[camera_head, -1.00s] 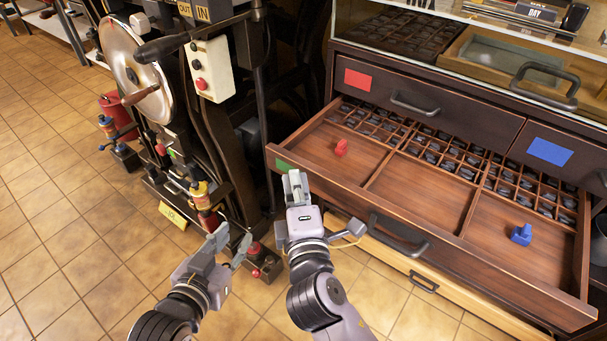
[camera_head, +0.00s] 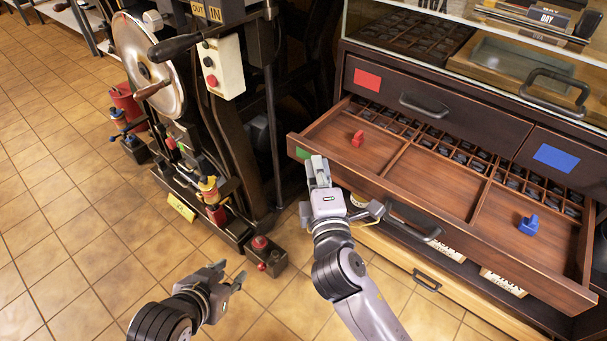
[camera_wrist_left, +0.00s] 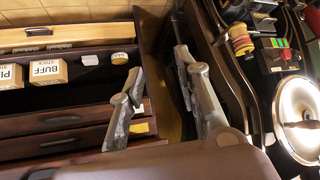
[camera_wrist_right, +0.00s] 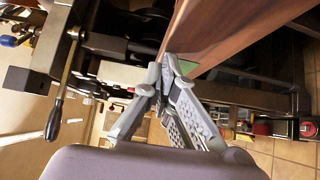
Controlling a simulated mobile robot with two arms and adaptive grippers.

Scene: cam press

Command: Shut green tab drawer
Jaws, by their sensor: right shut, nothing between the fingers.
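The green tab drawer (camera_head: 425,195) is a wide brown drawer standing partly out of the cabinet. Its green tab (camera_head: 302,153) is on the left end of its front, and also shows in the right wrist view (camera_wrist_right: 190,68). My right gripper (camera_head: 318,165) is shut and empty, its fingertips at the drawer front beside the tab; in the right wrist view (camera_wrist_right: 170,62) they appear to touch it. A red piece (camera_head: 358,138) and a blue piece (camera_head: 528,225) stand inside the drawer. My left gripper (camera_head: 230,277) is open and empty, low over the floor.
A dark press with a round disc (camera_head: 154,65) stands left of the cabinet. A red-knobbed block (camera_head: 266,255) is near my left gripper. A lower open compartment holds boxes, including a BUFF box (camera_wrist_left: 48,72). Tiled floor is clear at left.

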